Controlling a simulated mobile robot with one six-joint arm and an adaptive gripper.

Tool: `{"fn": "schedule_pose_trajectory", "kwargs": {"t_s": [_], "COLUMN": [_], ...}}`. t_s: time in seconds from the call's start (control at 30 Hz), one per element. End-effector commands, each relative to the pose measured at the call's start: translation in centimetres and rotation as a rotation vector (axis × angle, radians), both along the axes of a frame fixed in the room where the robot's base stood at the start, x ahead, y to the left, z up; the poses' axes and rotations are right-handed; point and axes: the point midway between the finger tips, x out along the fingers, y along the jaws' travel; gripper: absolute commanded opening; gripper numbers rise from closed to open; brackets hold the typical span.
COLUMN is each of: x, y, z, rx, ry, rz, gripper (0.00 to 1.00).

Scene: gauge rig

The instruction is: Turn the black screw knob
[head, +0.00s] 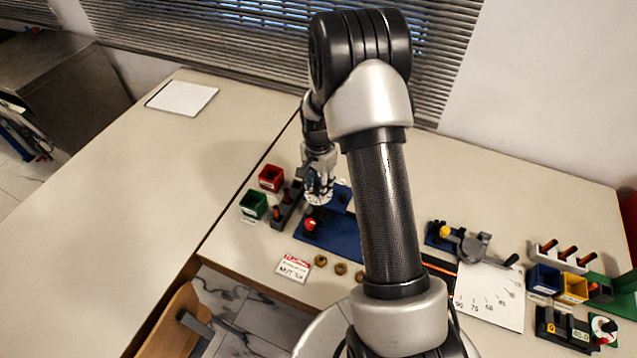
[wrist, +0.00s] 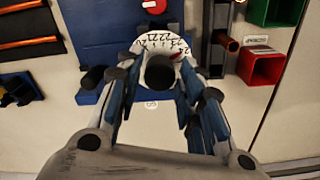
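The black screw knob (wrist: 160,73) stands in the middle of a white numbered dial (wrist: 146,43) in the wrist view. My gripper (wrist: 155,66) is open, with its fingers on the left and right of the knob. A gap shows between the fingers and the knob, though I cannot tell their depth relative to it. In the head view my gripper (head: 319,193) points down over the blue board (head: 335,236), and it hides the knob there.
A red knob (head: 310,224) sits on the blue board near my gripper. A second black knob (wrist: 93,77) is left of the dial in the wrist view. Red (head: 271,178) and green (head: 253,205) bins stand close by. The left table (head: 130,230) is mostly clear.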

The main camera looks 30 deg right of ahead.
Motion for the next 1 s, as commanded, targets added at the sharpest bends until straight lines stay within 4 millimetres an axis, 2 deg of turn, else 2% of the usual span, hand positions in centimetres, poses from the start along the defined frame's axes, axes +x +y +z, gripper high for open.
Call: {"fn": "schedule_pose_trajectory", "kwargs": {"t_s": [0.13,0.4,0.53,0.67,1.0], "x": [0.0,0.0,0.0,0.1,0.0], "y": [0.0,0.0,0.0,0.0,0.0], "z": [0.0,0.0,0.7,2.8,9.8], "rx": [0.000,0.000,-0.001,-0.001,-0.001], "ry": [0.000,0.001,-0.001,-0.003,-0.003], "rz": [0.000,0.000,0.000,0.000,0.000], "gripper": [0.47,0.47,0.47,0.47,0.47]}}
